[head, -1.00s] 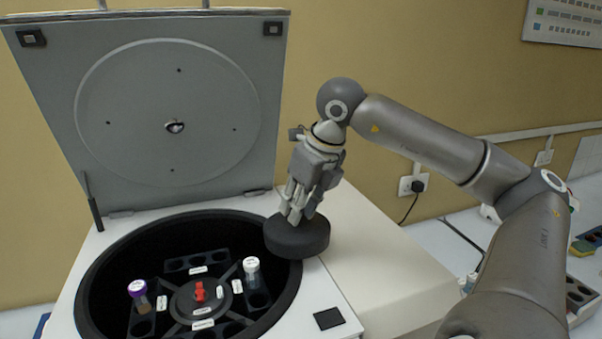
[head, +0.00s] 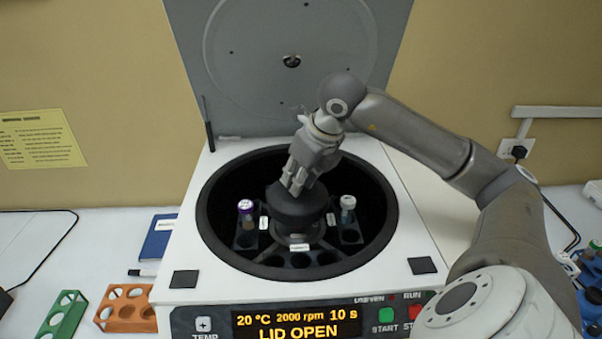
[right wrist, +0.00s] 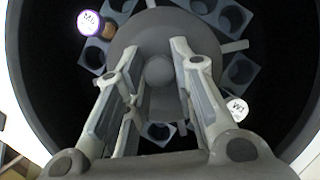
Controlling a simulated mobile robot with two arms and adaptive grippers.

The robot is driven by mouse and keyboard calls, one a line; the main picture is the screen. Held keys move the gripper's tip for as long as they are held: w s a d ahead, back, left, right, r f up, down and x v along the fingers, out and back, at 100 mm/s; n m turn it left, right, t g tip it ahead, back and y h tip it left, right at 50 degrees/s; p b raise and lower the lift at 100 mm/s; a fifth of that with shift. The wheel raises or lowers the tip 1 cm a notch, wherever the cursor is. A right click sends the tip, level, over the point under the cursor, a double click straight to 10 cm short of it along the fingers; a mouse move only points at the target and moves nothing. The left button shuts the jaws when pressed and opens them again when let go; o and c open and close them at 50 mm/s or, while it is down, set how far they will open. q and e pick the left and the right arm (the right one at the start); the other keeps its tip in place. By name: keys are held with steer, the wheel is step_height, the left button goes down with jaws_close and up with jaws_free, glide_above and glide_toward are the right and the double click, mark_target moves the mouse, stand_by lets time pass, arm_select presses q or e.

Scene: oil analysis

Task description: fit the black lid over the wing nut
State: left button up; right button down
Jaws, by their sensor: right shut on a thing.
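My right gripper (head: 294,186) points down into the open centrifuge and is shut on the black lid (head: 298,208), a round dark disc. The lid is over the middle of the rotor, between two capped tubes. In the right wrist view the fingers stand on either side of the lid's round knob (right wrist: 158,70). The red wing nut is hidden beneath the lid, so I cannot tell whether the lid touches it or is seated. My left gripper is not in view.
The centrifuge bowl rim (head: 222,253) surrounds the rotor. A purple-capped tube (head: 246,210) and a white-capped tube (head: 348,206) stand in it, close to the lid. The centrifuge cover (head: 240,60) is raised behind. Orange (head: 127,309) and green racks (head: 62,315) stand at front left.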

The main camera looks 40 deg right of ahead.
mark_target(302, 194)
steer(key=shift+f+b, duration=2.4)
steer(key=shift+f, duration=0.55)
steer(key=shift+w, duration=0.1)
steer(key=shift+f+b, duration=0.2)
steer(key=shift+b, duration=0.35)
steer(key=c, duration=1.1)
jaws_free()
steer(key=shift+c, duration=0.2)
steer(key=o, duration=0.5)
steer(key=shift+c, duration=0.2)
steer(key=shift+r, duration=0.15)
